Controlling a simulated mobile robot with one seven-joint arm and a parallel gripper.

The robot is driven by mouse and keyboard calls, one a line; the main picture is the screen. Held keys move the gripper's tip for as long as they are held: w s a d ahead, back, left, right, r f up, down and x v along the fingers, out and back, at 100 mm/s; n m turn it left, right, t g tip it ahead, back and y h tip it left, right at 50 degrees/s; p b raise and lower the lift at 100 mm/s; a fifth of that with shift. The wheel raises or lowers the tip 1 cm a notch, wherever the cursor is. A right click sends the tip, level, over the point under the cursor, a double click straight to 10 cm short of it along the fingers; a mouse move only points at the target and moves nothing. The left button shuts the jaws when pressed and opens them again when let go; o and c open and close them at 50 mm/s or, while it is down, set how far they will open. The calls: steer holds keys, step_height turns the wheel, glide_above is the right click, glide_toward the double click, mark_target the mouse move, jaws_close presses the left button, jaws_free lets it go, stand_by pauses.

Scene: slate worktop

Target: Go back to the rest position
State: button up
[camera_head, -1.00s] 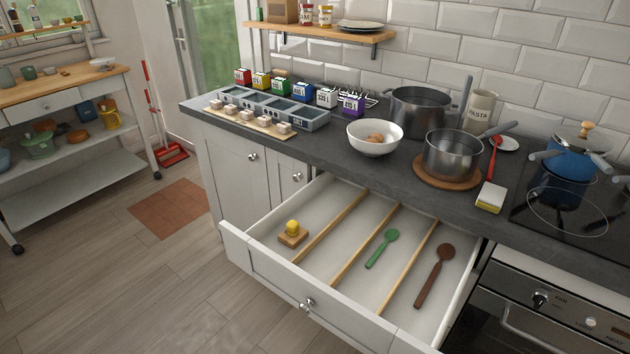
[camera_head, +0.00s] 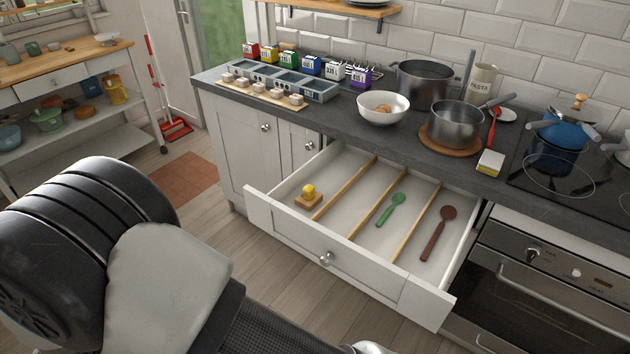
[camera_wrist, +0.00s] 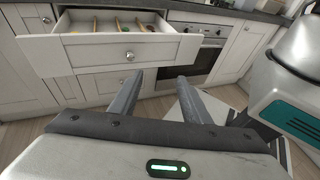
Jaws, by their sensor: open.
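My gripper (camera_wrist: 158,90) is open and empty in the wrist view, its two dark fingers apart in front of the open drawer. In the head view my arm fills the lower left, and the fingers do not show there. The drawer (camera_head: 300,247) is pulled out below the worktop, and it also shows in the wrist view (camera_wrist: 100,54). In it lie a wooden block with a yellow top (camera_head: 308,196), a green spoon (camera_head: 391,209) and a brown spoon (camera_head: 438,234), parted by wooden dividers.
On the slate worktop (camera_head: 340,120) stand a white bowl (camera_head: 383,108), a grey pot (camera_head: 455,124), several coloured boxes and a divided grey tray (camera_head: 300,83). The oven (camera_head: 540,285) is at right. A wooden-topped trolley (camera_head: 60,70) is at far left. Floor shows before the cabinets.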

steer(key=w+d+r+m+g+y+p, duration=0.35)
steer(key=d+r+m, duration=0.3)
steer(key=r, duration=0.25)
steer(key=w+d+r+m+g+y+p, duration=0.2)
steer(key=d+r+m+g, duration=0.25)
steer(key=d+r, duration=0.4)
steer(key=s+d+r+m+t+y+p, duration=0.1)
steer(key=d+r+m+t+y+p, duration=0.2)
steer(key=d+r+m, duration=0.3)
steer(key=s+d+r+m+t+y+p, duration=0.1)
steer(key=d+r+m+t+y+p, duration=0.2)
steer(key=d+r+m, duration=0.4)
step_height(320, 180, up, 4)
steer(key=shift+s+r+y+p, duration=0.1)
steer(key=shift+s+y+p, duration=0.15)
steer(key=shift+y+p, duration=0.2)
